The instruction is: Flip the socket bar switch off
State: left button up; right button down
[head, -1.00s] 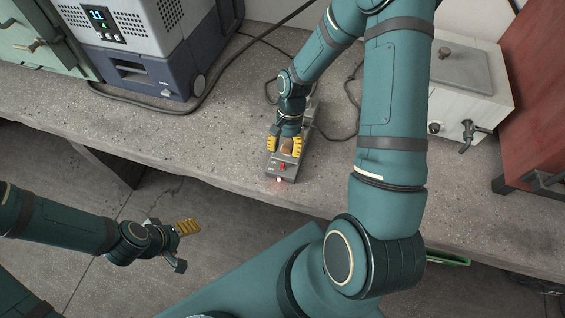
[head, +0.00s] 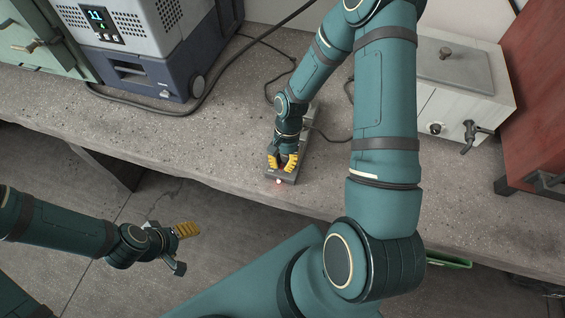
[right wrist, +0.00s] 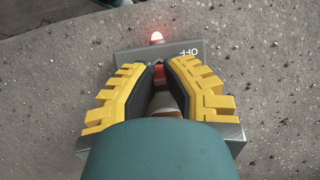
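The grey socket bar (head: 305,139) lies on the bench's front half, its near end close to the edge. A red light (right wrist: 157,38) glows at that end, with "OFF" lettering (right wrist: 188,52) upside down beside it in the right wrist view. A red switch (right wrist: 160,74) shows between the fingertips of my right gripper (head: 282,163). The gripper points down over the bar's near end. Its yellow fingers are close together with a narrow gap; I cannot tell whether they touch the switch. My left gripper (head: 184,248) is open and empty, off the bench's front.
A grey and blue machine (head: 150,60) with a lit display stands at the back left. A white tank with a tap (head: 462,105) and a red cabinet (head: 545,90) stand at the right. Dark cables cross the concrete bench (head: 230,130) behind the bar.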

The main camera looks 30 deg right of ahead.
jog(key=shift+s+a+h+b, duration=0.1)
jog(key=shift+a+h+b, duration=0.05)
jog(key=shift+h+b, duration=0.2)
dwell(0.4)
jog(key=shift+s+a+t+h+b, duration=0.2)
jog(key=shift+t+h+b, duration=0.5)
jog(key=shift+t+h, duration=0.05)
jog(key=shift+s+a+t+h+b, duration=0.15)
jog(key=shift+a+t+h+b, duration=0.05)
jog(key=shift+t+h+b, duration=0.5)
jog(key=shift+s+a+f+t+h+b, duration=0.1)
jog(key=shift+t+h+b, duration=0.1)
jog(key=shift+t+h, duration=0.3)
jog(key=shift+s+a+t+h+b, duration=0.1)
jog(key=shift+t+h+b, duration=0.05)
jog(key=shift+t+h, duration=0.3)
jog(key=shift+s+h, duration=0.1)
jog(key=shift+h, duration=0.25)
jog(key=c, duration=1)
grip_release()
jog(key=shift+r, duration=0.25)
notch_tip(320, 180, up, 10)
jog(key=shift+f, duration=0.25)
